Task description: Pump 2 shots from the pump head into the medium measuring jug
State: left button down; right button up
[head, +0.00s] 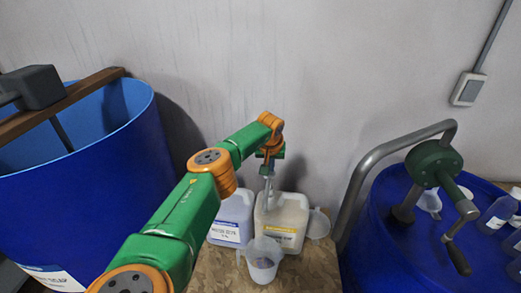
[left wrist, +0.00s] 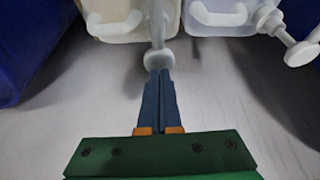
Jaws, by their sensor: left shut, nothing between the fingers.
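My left gripper (head: 267,168) is shut and empty, pointing down above the cream jerrycan (head: 283,222) with a yellow label. A pale pump head (left wrist: 158,58) lies right at its fingertips (left wrist: 159,73) in the left wrist view; I cannot tell whether they touch. The pump stem runs from it toward the cream jerrycan, also in the left wrist view (left wrist: 117,12). A translucent measuring jug (head: 262,260) stands upright in front of the jerrycans. Another clear jug (head: 318,226) stands to their right. Which one is medium is unclear. My right gripper is not in view.
A bluish-white jerrycan (head: 230,222) stands left of the cream one on a wooden board (head: 310,272). A large open blue drum (head: 85,190) is at left. A blue drum (head: 395,250) with a crank pump (head: 435,165) and bottles (head: 497,214) is at right.

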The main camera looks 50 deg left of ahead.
pick_arm(q)
jog(key=shift+r, duration=0.45)
pick_arm(e)
jog(key=shift+r, duration=0.35)
pick_arm(q)
notch_tip(320, 180, up, 5)
jog(key=p, duration=0.4)
jog(key=shift+r, duration=0.5)
pick_arm(e)
notch_tip(320, 180, up, 4)
jog(key=shift+f, duration=0.2)
